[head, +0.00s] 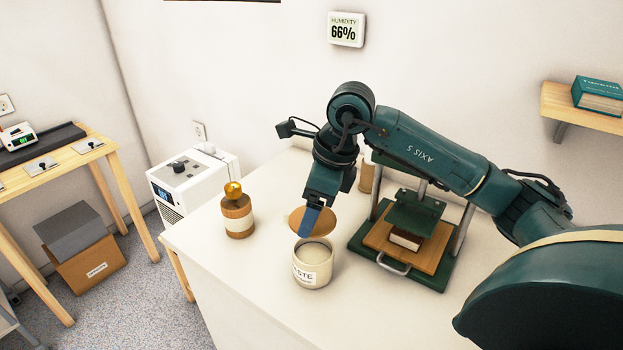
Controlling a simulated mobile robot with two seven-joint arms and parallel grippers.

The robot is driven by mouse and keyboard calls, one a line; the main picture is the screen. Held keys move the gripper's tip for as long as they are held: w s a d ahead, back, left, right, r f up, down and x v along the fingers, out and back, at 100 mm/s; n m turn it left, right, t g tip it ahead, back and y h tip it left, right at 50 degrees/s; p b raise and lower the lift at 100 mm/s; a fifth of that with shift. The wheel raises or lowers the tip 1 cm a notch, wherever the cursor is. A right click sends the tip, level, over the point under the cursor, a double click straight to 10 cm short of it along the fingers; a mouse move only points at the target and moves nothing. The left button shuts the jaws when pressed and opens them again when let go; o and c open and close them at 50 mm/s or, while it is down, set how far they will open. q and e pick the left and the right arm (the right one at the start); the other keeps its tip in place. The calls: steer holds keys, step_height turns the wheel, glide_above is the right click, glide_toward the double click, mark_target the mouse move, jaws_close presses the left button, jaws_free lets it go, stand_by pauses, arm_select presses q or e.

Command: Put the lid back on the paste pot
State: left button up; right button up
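The paste pot (312,274) is a cream jar with a white label, standing upright and uncovered on the white worktop (265,290). Pale paste shows inside it. The lid (325,222) is a round wooden disc, just above and behind the pot's rim in the head view, apart from the pot. My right gripper (309,221) reaches down from the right arm and appears shut on the lid. One blue finger crosses in front of the disc; the other finger is hidden. My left gripper is not in view.
A green press (440,273) with a wooden board stands close to the right of the pot. A wooden cylinder (366,178) is behind the gripper. The worktop's front-left is clear.

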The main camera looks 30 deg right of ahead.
steer(key=shift+s+f+n, duration=0.1)
steer(key=shift+n, duration=0.7)
steer(key=shift+f, duration=0.15)
steer(key=shift+s+f+b, duration=0.1)
steer(key=shift+f+b, duration=0.25)
steer(key=shift+f, duration=0.05)
step_height(320, 180, down, 4)
steer(key=b, duration=0.3)
steer(key=shift+f+b, duration=0.5)
steer(key=shift+f, duration=0.15)
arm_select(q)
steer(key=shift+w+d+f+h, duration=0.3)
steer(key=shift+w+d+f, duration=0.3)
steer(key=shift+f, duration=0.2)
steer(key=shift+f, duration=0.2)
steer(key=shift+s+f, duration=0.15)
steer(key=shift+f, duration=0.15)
